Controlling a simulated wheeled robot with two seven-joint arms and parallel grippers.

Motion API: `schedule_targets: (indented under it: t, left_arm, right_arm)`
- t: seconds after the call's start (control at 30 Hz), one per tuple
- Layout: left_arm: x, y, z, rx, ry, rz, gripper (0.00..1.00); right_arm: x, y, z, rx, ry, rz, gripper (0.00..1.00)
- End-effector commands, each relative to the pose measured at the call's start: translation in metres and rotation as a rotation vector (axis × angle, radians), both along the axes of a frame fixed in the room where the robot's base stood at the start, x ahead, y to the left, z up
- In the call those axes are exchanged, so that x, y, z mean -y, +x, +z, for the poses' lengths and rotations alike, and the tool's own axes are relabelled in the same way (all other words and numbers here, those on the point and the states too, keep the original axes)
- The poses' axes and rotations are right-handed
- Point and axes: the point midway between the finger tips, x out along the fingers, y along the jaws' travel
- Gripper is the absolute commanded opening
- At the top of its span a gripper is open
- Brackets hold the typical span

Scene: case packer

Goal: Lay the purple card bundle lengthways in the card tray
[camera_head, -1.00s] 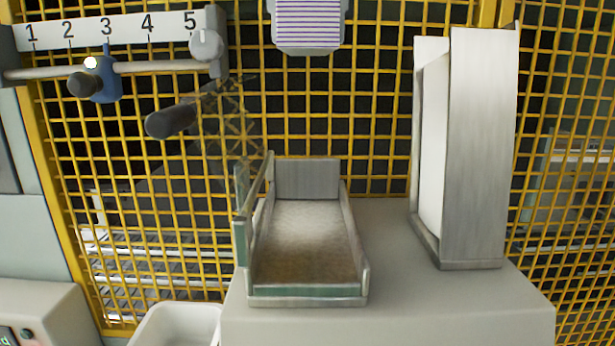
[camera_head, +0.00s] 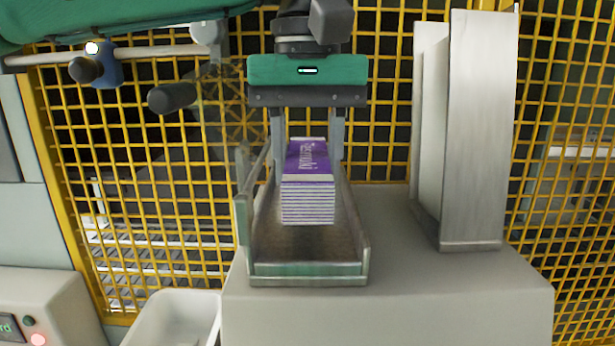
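The purple card bundle (camera_head: 307,165) lies flat, its long side running away from me, between the side walls of the card tray (camera_head: 310,274). Its striped near end faces me, and bare tray floor shows in front of it. I cannot tell whether it rests on the floor or hangs slightly above it. My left gripper (camera_head: 308,148) reaches down over the tray's far end. Its two fingers stand along the bundle's sides and look closed against it. The fingertips are hidden by the bundle and tray walls. My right gripper is not in view.
A tall metal holder (camera_head: 475,140) stands to the right of the tray on the same grey stand (camera_head: 430,310). A white bin (camera_head: 178,318) is at the lower left. A yellow mesh fence (camera_head: 385,120) is behind. A rod with dark knobs (camera_head: 172,97) is at left.

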Motion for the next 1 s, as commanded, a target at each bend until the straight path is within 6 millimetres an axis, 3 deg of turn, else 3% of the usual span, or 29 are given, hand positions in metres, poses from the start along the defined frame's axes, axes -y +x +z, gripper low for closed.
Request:
schedule_targets:
  t: [0.27, 0.63, 0.67, 0.7, 1.0]
  left_arm:
    - [-0.001, 0.000, -0.032, 0.000, 0.002, 0.000, 0.14]
    - [0.000, 0.000, -0.038, -0.002, 0.000, -0.001, 0.14]
    - [0.000, 0.000, -0.038, -0.002, 0.001, -0.001, 0.45]
    - [0.000, 0.000, -0.037, -0.001, 0.001, -0.001, 0.50]
    - [0.000, 0.000, -0.036, 0.000, 0.001, 0.000, 0.50]
  right_arm:
    - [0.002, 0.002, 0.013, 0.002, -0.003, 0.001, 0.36]
    - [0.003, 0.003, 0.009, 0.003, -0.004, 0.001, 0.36]
    - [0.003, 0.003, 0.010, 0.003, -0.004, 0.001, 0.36]
    - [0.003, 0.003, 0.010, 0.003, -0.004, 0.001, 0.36]
    - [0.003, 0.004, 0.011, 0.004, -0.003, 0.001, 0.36]
